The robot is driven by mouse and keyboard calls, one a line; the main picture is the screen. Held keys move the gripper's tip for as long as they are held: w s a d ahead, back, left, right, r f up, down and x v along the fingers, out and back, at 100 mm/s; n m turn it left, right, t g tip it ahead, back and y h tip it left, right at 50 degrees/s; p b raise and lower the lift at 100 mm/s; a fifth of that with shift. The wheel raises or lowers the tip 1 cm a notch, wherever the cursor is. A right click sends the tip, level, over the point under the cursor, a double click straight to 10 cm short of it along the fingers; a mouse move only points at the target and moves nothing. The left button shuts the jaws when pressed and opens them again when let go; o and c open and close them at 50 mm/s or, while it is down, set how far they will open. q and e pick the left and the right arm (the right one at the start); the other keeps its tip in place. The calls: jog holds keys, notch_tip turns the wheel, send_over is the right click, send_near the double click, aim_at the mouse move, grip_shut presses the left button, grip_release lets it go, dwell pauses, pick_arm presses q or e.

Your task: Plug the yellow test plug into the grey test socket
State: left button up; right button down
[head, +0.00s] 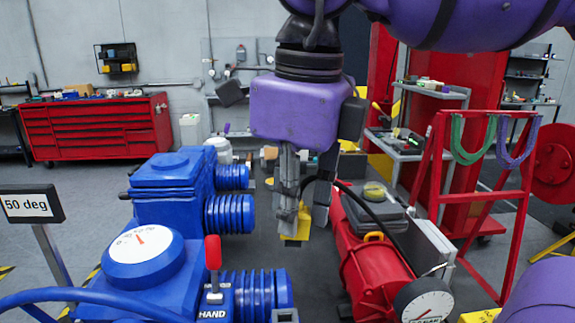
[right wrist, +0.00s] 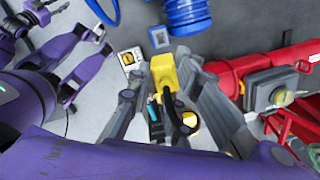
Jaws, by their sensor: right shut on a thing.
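My right gripper (head: 304,222) is shut on the yellow test plug (head: 295,230), which hangs below its fingers in the head view. In the right wrist view the plug (right wrist: 163,72) sits between the fingertips, with a thick black cable (right wrist: 182,115) running back from it. The grey test socket (head: 285,315) shows at the bottom edge of the head view. In the right wrist view the square socket (right wrist: 158,37) lies just beyond the plug, apart from it.
The blue valve actuator (head: 165,195) with its ribbed cylinders and dial stands left of the gripper. A red cylinder (head: 370,265) with a gauge lies to the right. A red frame (head: 440,170) with hanging slings stands farther right. A white-and-yellow block (right wrist: 130,60) lies left of the plug.

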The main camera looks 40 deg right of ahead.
jog(key=shift+g, duration=0.6)
jog(key=f, duration=0.2)
jog(key=w+f+b, duration=0.1)
jog(key=f, duration=0.2)
jog(key=w+f+b, duration=0.1)
jog(key=f, duration=0.1)
jog(key=shift+f, duration=0.25)
pick_arm(q)
notch_tip(320, 180, down, 7)
jog(key=b, duration=0.5)
jog(key=shift+w+a+r, duration=0.2)
jog(key=shift+a, duration=0.1)
pick_arm(e)
notch_tip(320, 180, down, 8)
jog(key=shift+w+n, duration=0.3)
jog(key=shift+w, duration=0.05)
pick_arm(q)
jog(key=shift+s+f, duration=0.2)
jog(key=shift+f, duration=0.2)
jog(key=shift+s+f+g+b, duration=0.15)
jog(key=shift+s+f+b, duration=0.15)
jog(key=shift+f+b, duration=0.3)
jog(key=shift+s+f+g+b, duration=0.15)
jog(key=shift+s+f+b, duration=0.15)
jog(key=shift+f+b, duration=0.3)
pick_arm(e)
jog(key=shift+f, duration=1.45)
